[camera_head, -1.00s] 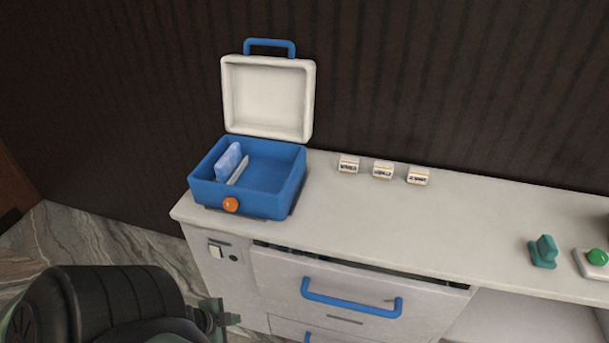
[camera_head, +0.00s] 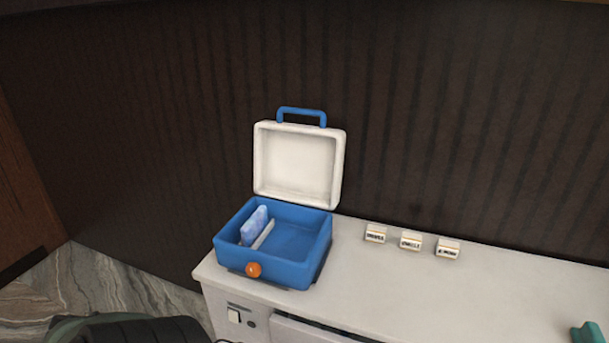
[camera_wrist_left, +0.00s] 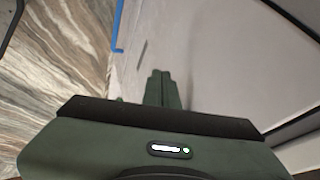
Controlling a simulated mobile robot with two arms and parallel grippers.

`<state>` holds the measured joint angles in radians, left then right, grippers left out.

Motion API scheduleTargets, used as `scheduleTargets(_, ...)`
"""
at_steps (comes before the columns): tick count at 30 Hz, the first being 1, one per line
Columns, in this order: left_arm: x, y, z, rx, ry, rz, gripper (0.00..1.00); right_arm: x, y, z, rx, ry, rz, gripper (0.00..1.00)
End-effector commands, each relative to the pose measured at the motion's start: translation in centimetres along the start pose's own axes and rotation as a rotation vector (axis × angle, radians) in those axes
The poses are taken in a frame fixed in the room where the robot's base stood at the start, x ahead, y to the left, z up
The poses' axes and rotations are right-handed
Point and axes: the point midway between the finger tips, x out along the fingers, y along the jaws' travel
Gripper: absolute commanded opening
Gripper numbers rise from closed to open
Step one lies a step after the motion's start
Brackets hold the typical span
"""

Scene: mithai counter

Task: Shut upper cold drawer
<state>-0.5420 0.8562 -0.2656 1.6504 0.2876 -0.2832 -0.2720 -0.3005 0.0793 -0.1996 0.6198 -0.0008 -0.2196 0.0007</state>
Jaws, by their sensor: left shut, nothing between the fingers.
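The upper cold drawer (camera_head: 290,328) shows only as a strip of its front at the bottom edge of the head view, with a dark gap along its top. In the left wrist view a pale front (camera_wrist_left: 150,35) with a blue handle (camera_wrist_left: 118,40) and a dark slot lies beyond my fingers. My left gripper (camera_wrist_left: 162,78) is shut and empty, its fingertips close to that pale surface; I cannot tell whether they touch it. In the head view only part of my left arm shows at the bottom left.
On the white counter (camera_head: 390,295) stands an open blue box (camera_head: 290,272) with a raised white lid (camera_head: 298,165). Several small labelled blocks (camera_head: 411,242) and a teal object (camera_head: 588,333) also sit there. Marble floor (camera_head: 100,290) lies to the left.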

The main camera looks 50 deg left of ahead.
Motion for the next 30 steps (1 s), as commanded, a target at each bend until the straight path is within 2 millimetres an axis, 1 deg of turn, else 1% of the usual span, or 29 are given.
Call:
scheduleTargets(1,1.1,-0.2,-0.1,-0.001,0.002,-0.003,0.0,0.2,0.0,0.0,0.0,0.0,0.0,0.0)
scheduleTargets(4,1.6,-1.8,-0.2,0.004,0.002,-0.004,0.0,-0.1,0.0,0.0,0.0,0.0,0.0,0.0)
scheduleTargets(9,2.5,-3.1,-0.1,0.002,0.001,-0.001,0.0,-0.1,0.0,0.0,0.0,0.0,0.0,0.0)
scheduleTargets(13,2.7,-3.5,-0.1,0.002,0.001,0.0,0.0,-0.1,0.0,0.0,0.0,0.0,0.0,0.0)
scheduleTargets(24,2.8,-3.6,-0.1,0.001,0.001,0.0,0.0,-0.1,0.0,-0.1,0.0,0.0,0.0,0.0)
scheduleTargets(27,3.1,-4.0,-0.1,0.003,0.002,-0.001,0.0,0.2,0.0,0.0,0.0,0.0,0.0,0.0)
scheduleTargets(30,3.5,-4.9,0.0,0.004,0.002,-0.004,0.0,0.7,0.0,0.1,0.0,-0.001,0.0,0.0)
